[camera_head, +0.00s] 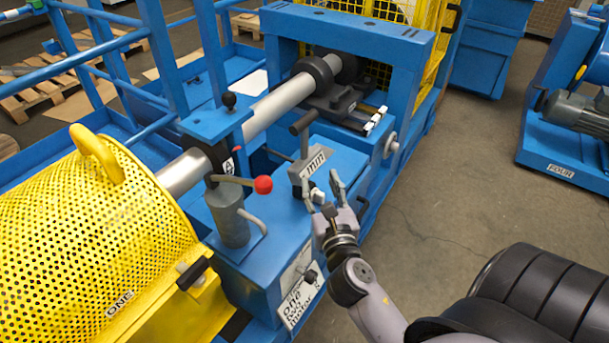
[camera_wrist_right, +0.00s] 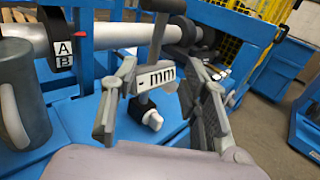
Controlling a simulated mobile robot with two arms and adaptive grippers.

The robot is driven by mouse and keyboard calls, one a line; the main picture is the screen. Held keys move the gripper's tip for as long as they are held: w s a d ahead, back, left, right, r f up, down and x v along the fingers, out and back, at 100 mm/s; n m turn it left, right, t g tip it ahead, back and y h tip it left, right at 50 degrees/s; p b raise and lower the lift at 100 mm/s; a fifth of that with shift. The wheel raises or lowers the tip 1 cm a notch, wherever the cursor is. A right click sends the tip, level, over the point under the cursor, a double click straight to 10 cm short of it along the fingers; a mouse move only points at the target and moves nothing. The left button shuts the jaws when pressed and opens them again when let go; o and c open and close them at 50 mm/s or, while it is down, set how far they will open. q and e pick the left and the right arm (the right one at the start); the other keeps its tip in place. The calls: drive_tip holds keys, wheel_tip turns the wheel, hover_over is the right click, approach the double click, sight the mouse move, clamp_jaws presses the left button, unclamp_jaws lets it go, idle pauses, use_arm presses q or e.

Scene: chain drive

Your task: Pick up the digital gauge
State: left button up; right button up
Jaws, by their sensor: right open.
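The digital gauge (camera_head: 313,163) is a grey box with a white display reading "mm" and a dark cylindrical handle at its upper left. It stands on top of the blue machine block. In the right wrist view the gauge (camera_wrist_right: 157,78) appears between my two fingers, with a grey stem and a white knob below the display. My right gripper (camera_head: 322,188) is open just in front of the gauge, at its lower right in the head view. The fingers (camera_wrist_right: 157,95) frame the display but do not close on it. My left gripper is not in view.
A grey cylinder with a red-knobbed lever (camera_head: 263,185) stands left of the gauge. A steel shaft (camera_head: 282,98) runs behind it to a blue frame (camera_head: 350,30). A yellow perforated guard (camera_head: 80,240) is at left. Open floor (camera_head: 460,180) lies to the right.

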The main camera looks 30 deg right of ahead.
drive_tip(key=p, duration=0.1)
approach(305, 143)
drive_tip(key=x, duration=0.5)
drive_tip(key=shift+s+d+r, duration=0.15)
drive_tip(key=shift+x, duration=3.2)
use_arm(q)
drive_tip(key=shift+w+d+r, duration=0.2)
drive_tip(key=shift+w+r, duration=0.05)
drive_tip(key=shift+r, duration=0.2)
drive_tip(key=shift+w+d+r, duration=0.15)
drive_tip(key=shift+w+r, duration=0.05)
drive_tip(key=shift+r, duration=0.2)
use_arm(e)
drive_tip(key=shift+a, duration=0.2)
drive_tip(key=shift+c, duration=0.6)
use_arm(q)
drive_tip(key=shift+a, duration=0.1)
use_arm(e)
clamp_jaws()
drive_tip(key=shift+r, duration=0.2)
drive_tip(key=shift+f, duration=0.1)
